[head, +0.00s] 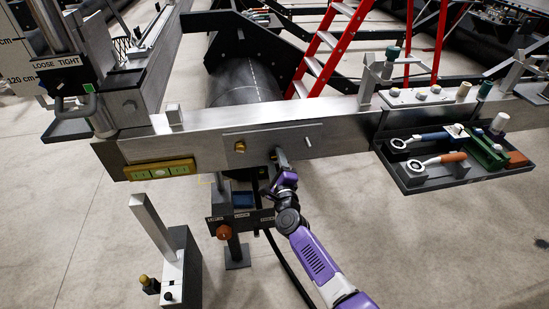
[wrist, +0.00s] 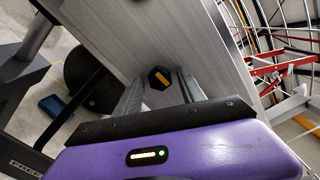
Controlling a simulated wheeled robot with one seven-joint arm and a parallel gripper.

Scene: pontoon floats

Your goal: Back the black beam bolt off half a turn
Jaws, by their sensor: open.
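The black beam bolt (wrist: 160,77) is a hex head with a yellow mark across its face, on the metal beam (wrist: 120,38) in the wrist view. My gripper (wrist: 161,86) is open, with one finger to each side of the bolt's head in that view. Gaps show between the head and both fingers; I cannot tell how far the tips reach along it. In the head view my gripper (head: 279,157) is at the beam's front face (head: 205,145), right of a brass bolt (head: 240,146). The black bolt is hidden there by my gripper.
A tool tray (head: 410,181) with wrenches hangs at right. A "LOOSE TIGHT" sign (head: 57,62) is upper left.

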